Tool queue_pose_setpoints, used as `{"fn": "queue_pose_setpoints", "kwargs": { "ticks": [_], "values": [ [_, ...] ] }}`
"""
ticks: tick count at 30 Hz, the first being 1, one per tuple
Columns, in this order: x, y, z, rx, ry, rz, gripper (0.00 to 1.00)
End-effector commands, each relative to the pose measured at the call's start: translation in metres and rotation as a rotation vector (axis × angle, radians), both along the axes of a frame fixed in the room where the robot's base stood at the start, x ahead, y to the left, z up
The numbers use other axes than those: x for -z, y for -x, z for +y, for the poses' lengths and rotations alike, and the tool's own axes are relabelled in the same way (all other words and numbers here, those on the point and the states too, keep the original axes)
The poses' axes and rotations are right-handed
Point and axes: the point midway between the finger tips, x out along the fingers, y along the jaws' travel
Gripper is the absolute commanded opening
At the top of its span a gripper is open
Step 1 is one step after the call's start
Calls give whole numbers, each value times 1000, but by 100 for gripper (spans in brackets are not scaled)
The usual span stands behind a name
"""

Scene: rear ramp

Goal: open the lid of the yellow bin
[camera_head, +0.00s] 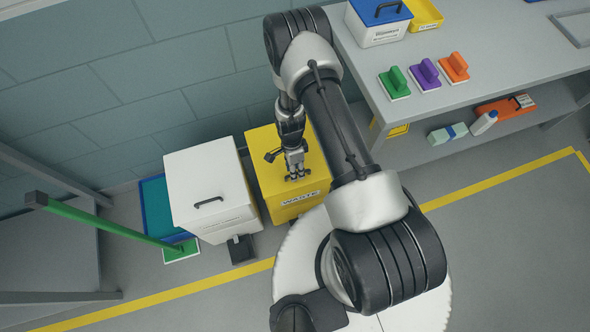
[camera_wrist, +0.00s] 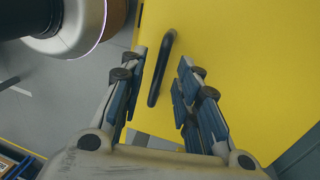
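The yellow bin (camera_head: 314,157) stands against the wall with a label on its front, and its lid is down. My gripper (camera_head: 297,174) is over the top of the lid in the head view, fingers pointing at it. In the wrist view the yellow lid (camera_wrist: 235,40) fills much of the picture, with its black bar handle (camera_wrist: 161,68) on it. My gripper (camera_wrist: 163,62) is open there, and the handle appears between the two fingers. I cannot tell whether the fingers touch it. In the head view my gripper hides the handle.
A white bin (camera_head: 205,172) with a black handle and pedal (camera_head: 241,249) stands close on the left. A grey bench (camera_head: 470,95) with brushes and boxes is on the right.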

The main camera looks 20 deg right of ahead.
Motion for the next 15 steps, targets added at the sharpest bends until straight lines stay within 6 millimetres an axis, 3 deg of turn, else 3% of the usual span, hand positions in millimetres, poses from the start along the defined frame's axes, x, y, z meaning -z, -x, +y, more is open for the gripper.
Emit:
{"fn": "queue_pose_setpoints", "kwargs": {
  "ticks": [8, 15],
  "values": [
    [1, 0, 0, 0, 0, 0, 30],
    [1, 1, 0, 0, 0, 0, 14]
  ]
}}
